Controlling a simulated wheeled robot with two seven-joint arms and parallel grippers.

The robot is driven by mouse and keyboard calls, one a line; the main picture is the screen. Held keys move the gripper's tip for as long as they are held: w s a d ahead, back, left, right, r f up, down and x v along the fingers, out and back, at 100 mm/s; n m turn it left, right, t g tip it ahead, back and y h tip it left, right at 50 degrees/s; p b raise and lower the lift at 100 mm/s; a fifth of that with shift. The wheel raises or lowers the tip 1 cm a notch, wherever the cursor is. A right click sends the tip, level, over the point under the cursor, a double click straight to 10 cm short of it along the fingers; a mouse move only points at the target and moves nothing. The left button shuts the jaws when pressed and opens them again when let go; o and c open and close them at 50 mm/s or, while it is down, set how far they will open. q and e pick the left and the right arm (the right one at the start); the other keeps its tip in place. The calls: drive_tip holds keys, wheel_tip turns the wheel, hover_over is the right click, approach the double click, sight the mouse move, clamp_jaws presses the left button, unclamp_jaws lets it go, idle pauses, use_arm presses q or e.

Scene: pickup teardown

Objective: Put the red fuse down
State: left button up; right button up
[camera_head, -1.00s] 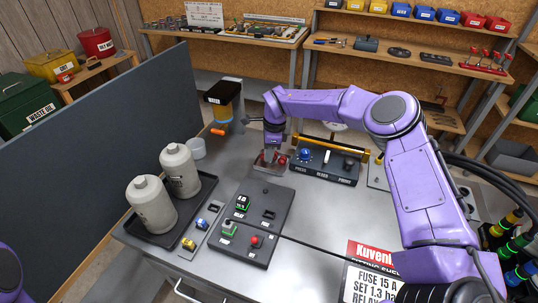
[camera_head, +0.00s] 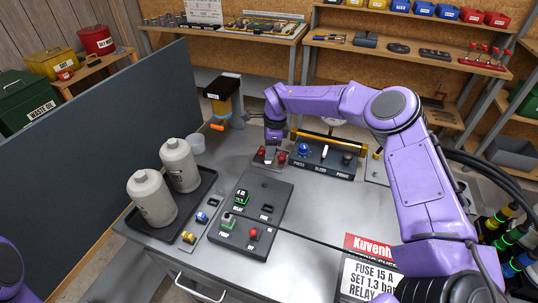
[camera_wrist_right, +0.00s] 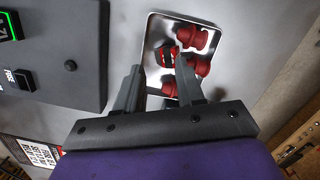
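The red fuse (camera_wrist_right: 167,56), with dark bands, is in the shallow metal tray (camera_wrist_right: 155,28) in the right wrist view. My right gripper (camera_wrist_right: 158,68) is over the tray with its two fingers apart. The fuse shows just past the fingertips, nearer the right one. I cannot tell whether a finger touches it. In the head view my right gripper (camera_head: 272,152) is low over the same tray (camera_head: 260,164), and the fuse cannot be told apart there. Only a bit of my left arm shows at the lower left; its gripper is out of view.
Several other red parts (camera_wrist_right: 193,37) lie in the tray. A dark panel (camera_head: 268,187) with relay and fuse places is in front of it. A switch box (camera_head: 325,165) stands to the right, grey bottles (camera_head: 152,198) to the left. The tabletop right of the panel is clear.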

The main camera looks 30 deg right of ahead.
wheel_tip(320, 180, up, 10)
drive_tip(key=d+b, duration=0.1)
drive_tip(key=b, duration=0.1)
drive_tip(key=shift+s, duration=0.35)
